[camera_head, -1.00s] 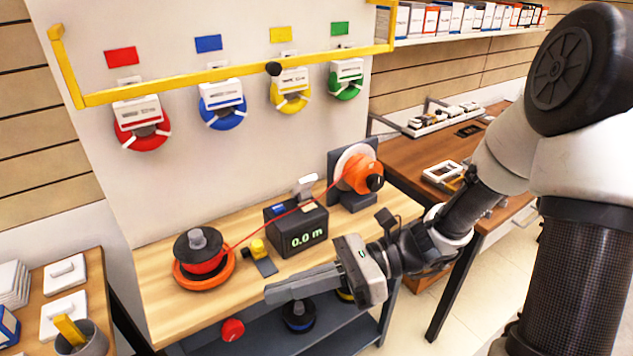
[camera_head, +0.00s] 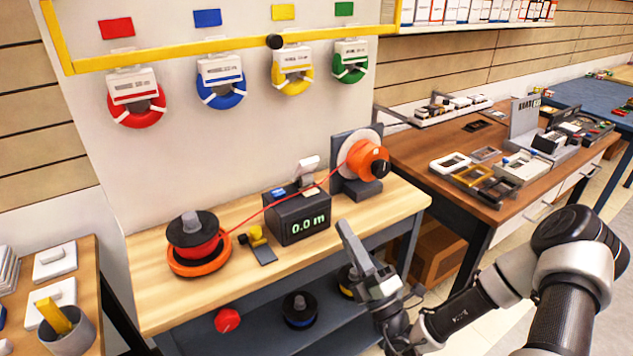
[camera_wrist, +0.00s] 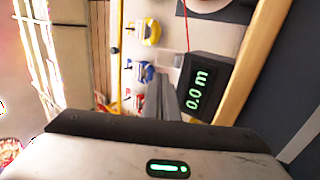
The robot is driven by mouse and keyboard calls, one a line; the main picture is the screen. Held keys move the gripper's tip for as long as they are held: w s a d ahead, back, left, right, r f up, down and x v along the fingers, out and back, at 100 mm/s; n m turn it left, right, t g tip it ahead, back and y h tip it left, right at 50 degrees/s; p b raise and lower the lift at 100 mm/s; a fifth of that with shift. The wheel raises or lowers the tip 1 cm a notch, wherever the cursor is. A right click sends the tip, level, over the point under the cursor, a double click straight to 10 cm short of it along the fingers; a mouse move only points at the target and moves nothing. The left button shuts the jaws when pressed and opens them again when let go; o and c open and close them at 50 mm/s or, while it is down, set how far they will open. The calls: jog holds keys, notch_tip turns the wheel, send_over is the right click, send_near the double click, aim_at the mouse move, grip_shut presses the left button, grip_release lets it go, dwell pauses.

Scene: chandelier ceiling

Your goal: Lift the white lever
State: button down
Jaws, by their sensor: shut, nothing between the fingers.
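The white lever (camera_head: 309,166) sticks up at the back of the dark meter box (camera_head: 297,218), which reads 0.0 m. The box stands on the wooden bench, with a red wire running past it. My gripper (camera_head: 345,230) is shut and empty in front of the bench's front edge, to the right of and lower in the picture than the lever, apart from it. Its fingers point up and left. In the wrist view, the fingers of my gripper (camera_wrist: 167,92) are together and the meter display (camera_wrist: 200,90) shows beside them. I cannot clearly make out the lever there.
A red wire spool (camera_head: 193,237) stands at the bench's left, and an orange reel (camera_head: 366,160) at its right. A small yellow-handled tool (camera_head: 258,243) lies left of the meter. A yellow rail (camera_head: 200,50) crosses the wall above. The front right bench top is clear.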

aim_at(310, 165)
jog(key=shift+r, duration=0.1)
jog(key=b+x, duration=0.1)
jog(key=x, duration=1.3)
jog(key=shift+a, duration=0.1)
jog(key=shift+r+p, duration=0.1)
jog(key=shift+p, duration=0.3)
